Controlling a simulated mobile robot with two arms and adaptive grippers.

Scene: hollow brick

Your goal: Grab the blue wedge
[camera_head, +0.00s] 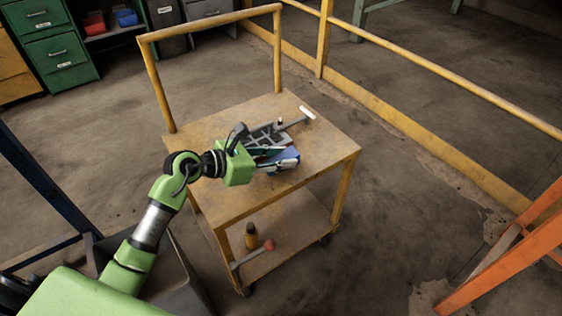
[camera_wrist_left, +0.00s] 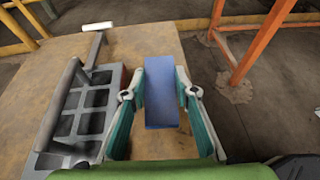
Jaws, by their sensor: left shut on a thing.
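The blue wedge (camera_head: 286,155) lies on the wooden top of the cart (camera_head: 225,115), near its right front part. In the left wrist view the wedge (camera_wrist_left: 160,92) stands between the two teal finger pads. My left gripper (camera_wrist_left: 160,80) is shut on it, with one finger along each side. In the head view my left gripper (camera_head: 283,162) reaches in from the left and partly hides the wedge. Whether the wedge touches the cart top cannot be told. My right gripper is not in view.
The lower shelf holds a red-headed tool (camera_head: 268,244) and a dark-and-yellow bottle (camera_head: 252,236). A yellow handle frame (camera_head: 210,24) rises behind the cart.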

